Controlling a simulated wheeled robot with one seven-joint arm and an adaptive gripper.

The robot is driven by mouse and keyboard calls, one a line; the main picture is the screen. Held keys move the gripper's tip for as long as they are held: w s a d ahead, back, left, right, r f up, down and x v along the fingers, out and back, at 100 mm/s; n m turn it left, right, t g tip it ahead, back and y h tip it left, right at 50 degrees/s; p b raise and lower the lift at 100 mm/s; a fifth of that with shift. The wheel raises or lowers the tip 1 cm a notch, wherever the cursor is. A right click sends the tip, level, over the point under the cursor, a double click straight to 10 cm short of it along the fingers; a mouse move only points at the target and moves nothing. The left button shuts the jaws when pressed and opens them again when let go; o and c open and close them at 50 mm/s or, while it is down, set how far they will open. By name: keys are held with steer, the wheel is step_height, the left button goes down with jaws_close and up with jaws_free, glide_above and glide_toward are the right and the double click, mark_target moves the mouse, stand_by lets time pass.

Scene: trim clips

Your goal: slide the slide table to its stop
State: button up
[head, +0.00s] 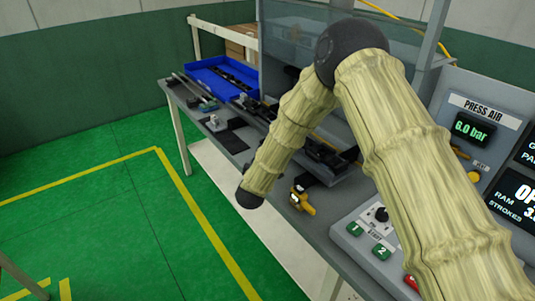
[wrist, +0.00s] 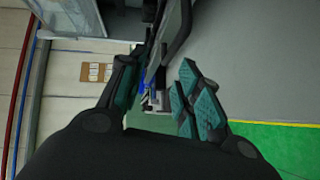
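My gripper (wrist: 160,82) shows in the wrist view with its two teal-padded fingers spread apart, so it is open. A dark bar-like part (wrist: 177,40) and small blue and pale parts lie beyond and between the fingers; I see no clear contact. In the head view I cannot pick out my fingers. A dark, long fixture with rails (head: 328,154) lies on the grey bench (head: 229,146), partly hidden by my arm. I cannot tell which part of it is the slide table, or where its stop is.
A blue tray (head: 198,70) stands on the far end of the bench. A yellow and black tool (head: 301,201) sits near the front edge. A control panel with green buttons (head: 355,229) and a press air display (head: 472,127) are at right. Green floor (head: 95,225) at left is free.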

step_height(320, 180, down, 2)
steer(key=shift+f+b, duration=0.1)
steer(key=shift+b, duration=0.4)
steer(key=p+x, duration=0.3)
steer(key=x, duration=0.7)
steer(key=shift+w+d, duration=0.1)
steer(key=shift+w, duration=0.2)
jaws_close()
